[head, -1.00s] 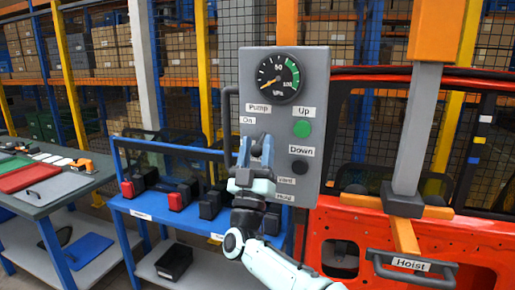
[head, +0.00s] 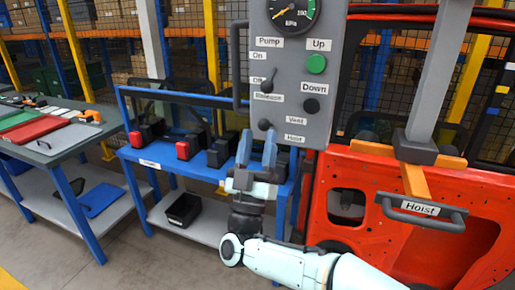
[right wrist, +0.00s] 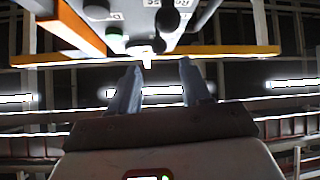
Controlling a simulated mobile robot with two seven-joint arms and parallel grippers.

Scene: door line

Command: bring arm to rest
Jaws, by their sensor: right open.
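My right gripper (head: 257,152) is open and empty, with its two blue-grey fingers pointing up just below the lower switches of the grey control panel (head: 290,72). The right wrist view shows the same open fingers (right wrist: 160,82) with a gap between them and the panel's underside and dark knobs above. My right arm comes in from the lower right of the head view. In the head view the fingertips overlap the panel's lower edge; I cannot tell whether they touch it. My left gripper is not in view.
An orange-red car door (head: 440,215) stands right, with the Hoist handle (head: 420,209) in front. A blue rack (head: 160,162) with black and red tools stands behind the gripper. A workbench (head: 70,140) is at left. Open floor lies at lower left.

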